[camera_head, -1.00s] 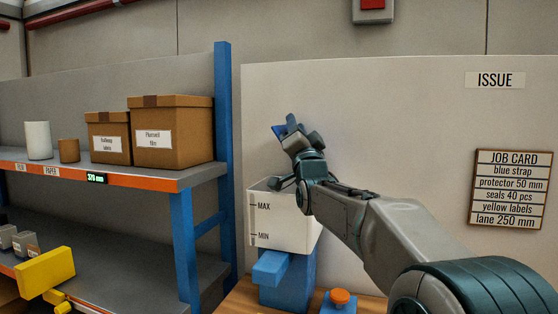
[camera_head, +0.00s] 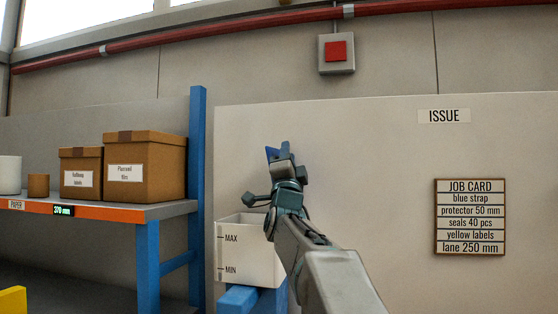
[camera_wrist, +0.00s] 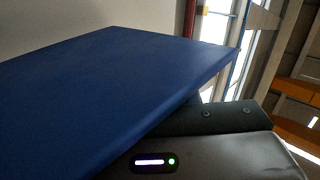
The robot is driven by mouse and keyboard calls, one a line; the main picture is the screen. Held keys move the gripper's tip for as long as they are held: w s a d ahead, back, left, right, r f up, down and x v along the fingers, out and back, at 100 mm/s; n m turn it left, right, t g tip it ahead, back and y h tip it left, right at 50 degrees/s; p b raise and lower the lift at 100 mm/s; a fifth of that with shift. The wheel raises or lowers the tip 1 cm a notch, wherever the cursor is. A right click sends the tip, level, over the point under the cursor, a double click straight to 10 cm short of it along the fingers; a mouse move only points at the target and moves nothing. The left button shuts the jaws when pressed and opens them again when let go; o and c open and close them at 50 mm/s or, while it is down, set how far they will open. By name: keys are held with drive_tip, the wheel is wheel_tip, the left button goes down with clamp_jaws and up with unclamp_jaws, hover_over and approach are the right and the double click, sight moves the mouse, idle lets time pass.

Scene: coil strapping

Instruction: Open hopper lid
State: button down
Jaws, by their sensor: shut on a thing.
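The hopper (camera_head: 248,262) is a white bin with MAX and MIN marks on its front, on a blue base. Its top looks uncovered, though my arm hides the right side. My gripper (camera_head: 279,157) is above the hopper's right part, in front of the pale panel. It is shut on a blue flat piece, seemingly the lid (camera_head: 271,153), of which only a small corner shows in the head view. In the wrist view the blue lid (camera_wrist: 120,90) is a broad plate filling much of the picture. Whether it still joins the hopper is hidden.
A shelf rack (camera_head: 110,210) with cardboard boxes (camera_head: 145,170) stands at the left, its blue post close to the hopper. A job card (camera_head: 470,217) hangs on the panel at the right. A red button box (camera_head: 337,54) is on the wall above.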

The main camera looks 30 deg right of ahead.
drive_tip(key=shift+d, duration=0.1)
drive_tip(key=c, duration=1.1)
unclamp_jaws()
drive_tip(key=shift+s+d, duration=0.1)
drive_tip(key=shift+a+f, duration=0.2)
drive_tip(key=shift+a, duration=0.05)
drive_tip(key=b+v, duration=0.3)
drive_tip(key=v, duration=1)
drive_tip(key=shift+s+f, duration=0.1)
drive_tip(key=shift+s, duration=0.1)
drive_tip(key=shift+a, duration=0.1)
